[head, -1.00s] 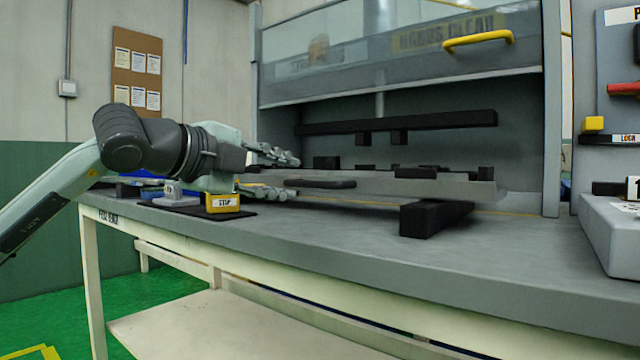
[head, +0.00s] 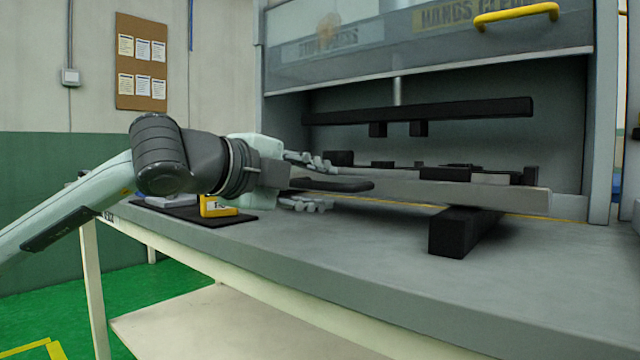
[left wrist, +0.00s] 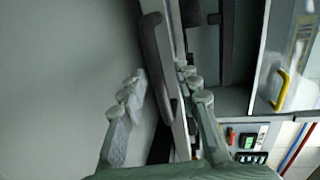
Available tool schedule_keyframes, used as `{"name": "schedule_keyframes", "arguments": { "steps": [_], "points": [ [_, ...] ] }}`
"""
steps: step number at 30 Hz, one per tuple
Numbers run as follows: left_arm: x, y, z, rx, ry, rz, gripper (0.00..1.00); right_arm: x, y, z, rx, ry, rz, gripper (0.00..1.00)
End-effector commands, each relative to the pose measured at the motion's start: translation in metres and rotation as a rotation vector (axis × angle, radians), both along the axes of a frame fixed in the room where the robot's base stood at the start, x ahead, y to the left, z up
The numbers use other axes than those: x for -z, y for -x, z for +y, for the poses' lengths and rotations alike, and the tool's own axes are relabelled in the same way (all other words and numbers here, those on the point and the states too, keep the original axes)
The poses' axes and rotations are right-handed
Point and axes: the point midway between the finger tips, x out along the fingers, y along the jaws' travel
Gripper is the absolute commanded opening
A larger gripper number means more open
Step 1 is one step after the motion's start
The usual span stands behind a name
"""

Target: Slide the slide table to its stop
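The slide table (head: 515,198) is a long grey plate with black blocks on top, in the press opening. Its black handle (head: 345,185) sticks out along its front left side. My left gripper (head: 308,182) is open at the handle's left part, one finger above and one below its level. In the left wrist view, the handle (left wrist: 156,55) runs between the two separated fingers of my left gripper (left wrist: 163,92). Contact is not clear. My right gripper is not in view.
A black support block (head: 455,235) lies under the table's right part. The clear guard with a yellow handle (head: 515,13) is raised above. A yellow labelled block (head: 218,206) stands on a dark mat behind my left arm. The bench front (head: 340,245) is clear.

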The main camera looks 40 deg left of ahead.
Motion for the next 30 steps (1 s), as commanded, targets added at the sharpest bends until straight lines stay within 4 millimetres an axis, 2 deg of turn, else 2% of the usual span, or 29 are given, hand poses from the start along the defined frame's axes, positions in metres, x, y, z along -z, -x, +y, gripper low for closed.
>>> {"name": "schedule_keyframes", "arguments": {
  "steps": [4,12,30],
  "points": [
    [0.0002,-0.0001,0.0001,0.0,0.0,0.0,0.32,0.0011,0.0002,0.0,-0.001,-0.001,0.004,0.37],
    [0.0,-0.0001,0.0002,0.0,0.0,0.0,0.0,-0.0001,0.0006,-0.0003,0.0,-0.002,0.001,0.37],
    [-0.0006,-0.005,0.0062,-0.001,0.002,-0.001,0.0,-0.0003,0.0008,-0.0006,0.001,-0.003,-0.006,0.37]
  ]
}}
